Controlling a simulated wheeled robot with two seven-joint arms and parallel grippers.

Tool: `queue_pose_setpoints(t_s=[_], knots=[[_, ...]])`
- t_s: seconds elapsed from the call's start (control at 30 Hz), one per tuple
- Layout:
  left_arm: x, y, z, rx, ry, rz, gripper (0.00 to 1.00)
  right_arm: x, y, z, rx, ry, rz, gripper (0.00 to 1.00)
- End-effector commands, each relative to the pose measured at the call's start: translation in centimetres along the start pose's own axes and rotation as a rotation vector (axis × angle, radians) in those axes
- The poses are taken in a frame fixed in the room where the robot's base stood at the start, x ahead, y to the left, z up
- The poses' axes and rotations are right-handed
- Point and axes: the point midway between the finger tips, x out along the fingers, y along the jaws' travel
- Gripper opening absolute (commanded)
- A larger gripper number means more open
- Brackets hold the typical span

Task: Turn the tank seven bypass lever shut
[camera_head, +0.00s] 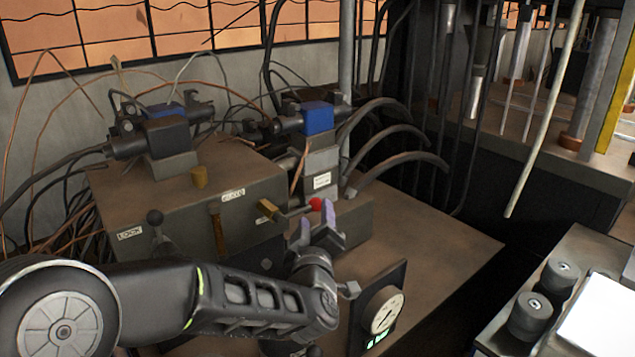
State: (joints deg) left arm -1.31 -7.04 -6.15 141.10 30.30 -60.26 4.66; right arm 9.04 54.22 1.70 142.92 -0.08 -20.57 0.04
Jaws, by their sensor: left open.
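A lever with a red ball knob (316,204) sticks out to the right from a brass fitting (267,209) on the front of a brown valve block (160,195). Its rod lies close to level. A second lever with a dark ball knob (155,217) stands on the left of the block's front. The small white labels are too small to read surely, so I cannot tell which lever is tank seven's. My left gripper (317,228) is open just below and in front of the red knob, its fingers pointing up towards it. Contact is unclear. My right gripper is not in view.
A round gauge (385,312) with a green display stands in front of the block. Blue-capped valves (318,118) and black hoses crowd behind. Bare bench top (450,245) lies to the right. Dark knobbed cylinders (530,317) stand at lower right.

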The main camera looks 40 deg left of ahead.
Motion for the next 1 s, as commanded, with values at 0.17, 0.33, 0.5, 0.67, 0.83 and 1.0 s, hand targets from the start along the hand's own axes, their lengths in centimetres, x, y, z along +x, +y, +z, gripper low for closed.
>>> queue_pose_setpoints(t_s=[0.17,0.33,0.5,0.67,0.83,1.0], knots=[[0.0,0.0,0.0,0.000,-0.001,0.001,0.50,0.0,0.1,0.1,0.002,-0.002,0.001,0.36],[0.0,0.0,0.0,0.000,-0.001,0.000,0.50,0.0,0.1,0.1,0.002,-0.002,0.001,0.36],[0.7,0.0,0.0,0.001,0.000,-0.001,0.50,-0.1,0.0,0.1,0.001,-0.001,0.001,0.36],[2.7,0.0,0.0,0.001,-0.001,-0.001,0.50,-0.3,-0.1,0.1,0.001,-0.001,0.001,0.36],[5.5,0.0,0.0,0.002,-0.001,-0.001,0.50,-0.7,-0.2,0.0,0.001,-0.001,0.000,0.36],[7.4,0.0,0.0,0.000,0.000,0.000,0.50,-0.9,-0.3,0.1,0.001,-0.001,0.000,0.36]])
